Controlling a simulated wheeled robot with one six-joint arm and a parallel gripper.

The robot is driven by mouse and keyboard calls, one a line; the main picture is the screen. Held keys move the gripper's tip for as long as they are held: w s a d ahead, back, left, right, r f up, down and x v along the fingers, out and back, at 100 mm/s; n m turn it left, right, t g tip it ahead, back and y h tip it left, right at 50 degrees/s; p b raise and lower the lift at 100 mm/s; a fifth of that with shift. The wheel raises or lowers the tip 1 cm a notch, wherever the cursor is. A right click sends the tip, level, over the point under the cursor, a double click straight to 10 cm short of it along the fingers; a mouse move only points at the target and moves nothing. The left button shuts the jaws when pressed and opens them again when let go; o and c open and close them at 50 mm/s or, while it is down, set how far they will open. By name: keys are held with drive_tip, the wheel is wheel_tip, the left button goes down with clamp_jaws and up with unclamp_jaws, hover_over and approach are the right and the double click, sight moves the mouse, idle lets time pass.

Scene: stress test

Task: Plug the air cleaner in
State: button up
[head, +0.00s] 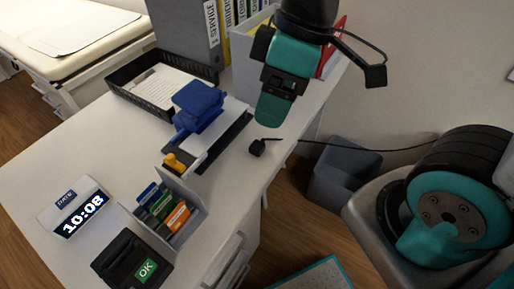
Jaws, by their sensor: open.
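A small black plug (257,147) lies on the white desk near its right edge. Its thin black cable (345,149) runs off the desk to the right, over a grey bin, and passes behind my arm. My gripper (318,92) is open and empty, above the right part of the desk. It is above and to the right of the plug in the picture, apart from it. I see no socket clearly. The air cleaner cannot be made out for certain; a flat teal-edged thing (318,274) shows at the bottom, partly cut off.
A blue stapler-like thing (199,104), a black paper tray (160,84) and binders (207,30) stand at the back of the desk (95,140). The grey bin (346,170) stands beside the desk.

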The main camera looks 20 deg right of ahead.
drive_tip(key=w+d+f+n+h+b, duration=0.1)
drive_tip(key=w+d+f+n+h, duration=0.1)
drive_tip(key=w+f+n, duration=0.5)
drive_tip(key=n+h+b, duration=0.1)
drive_tip(key=n, duration=0.6)
hover_over(257, 145)
drive_tip(key=f, duration=0.5)
drive_tip(key=shift+s+d, duration=0.2)
drive_tip(key=shift+s, duration=0.05)
wheel_tip(257, 145, down, 12)
drive_tip(key=shift+f+b, duration=0.1)
drive_tip(key=shift+b, duration=0.2)
drive_tip(key=shift+f, duration=0.1)
drive_tip(key=f, duration=0.5)
drive_tip(key=shift+w+a, duration=0.15)
drive_tip(key=shift+w, duration=0.1)
